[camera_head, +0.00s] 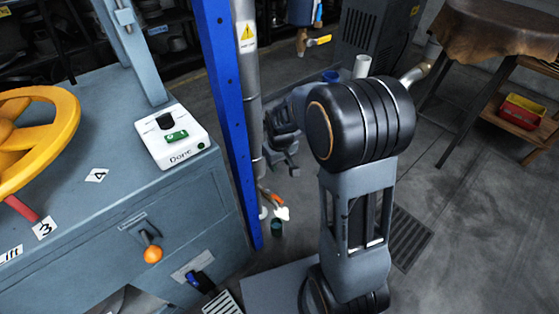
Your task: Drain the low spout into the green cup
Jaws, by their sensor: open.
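The low spout (264,213) is at the foot of the grey pipe, close to the floor, with an orange-red handle (273,198) beside it. A small dark green cup (277,228) stands on the floor near the spout, slightly right and in front of it. I cannot tell whether it is directly under the outlet or what is inside. My gripper (280,165) is small and dark, above the handle and cup in the picture, right of the pipe. It is open and appears to hold nothing. My arm hides part of the area behind it.
A blue post (227,120) and the grey pipe (247,100) stand left of my gripper. The press cabinet (110,220) fills the left. A yellow-handled tap (318,40), blue cup (330,76) and white cup (361,66) are at the back. Open floor lies right.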

